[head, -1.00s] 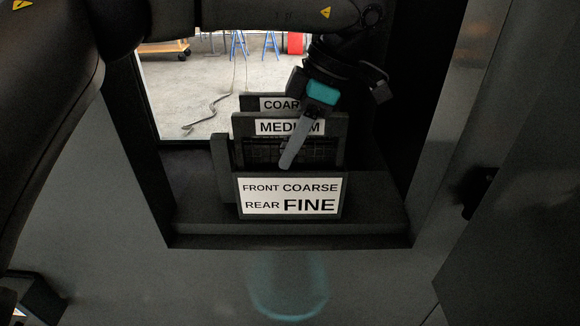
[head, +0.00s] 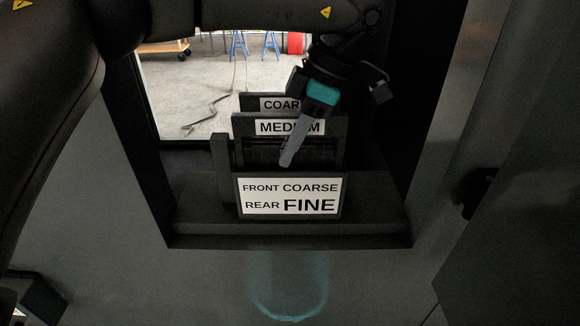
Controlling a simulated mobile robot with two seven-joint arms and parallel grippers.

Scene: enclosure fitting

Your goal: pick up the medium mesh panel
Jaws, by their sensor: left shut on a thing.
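The medium mesh panel (head: 262,127) stands upright in a dark rack, with a white MEDIUM label on its top bar and dark mesh below. My left gripper (head: 288,158) reaches down from the upper right, shut on this panel. Its finger lies across the panel's front and covers part of the label; the other finger is hidden. The coarse panel (head: 270,97) stands behind, its label partly covered by the gripper. The panel's lower part is hidden behind the front sign board. My right gripper is out of view.
A sign board (head: 290,196) reading FRONT COARSE, REAR FINE stands in front of the panels. The rack sits on a dark ledge (head: 370,215) inside a framed opening with walls on both sides. Behind lies a lit floor with a cable (head: 208,115).

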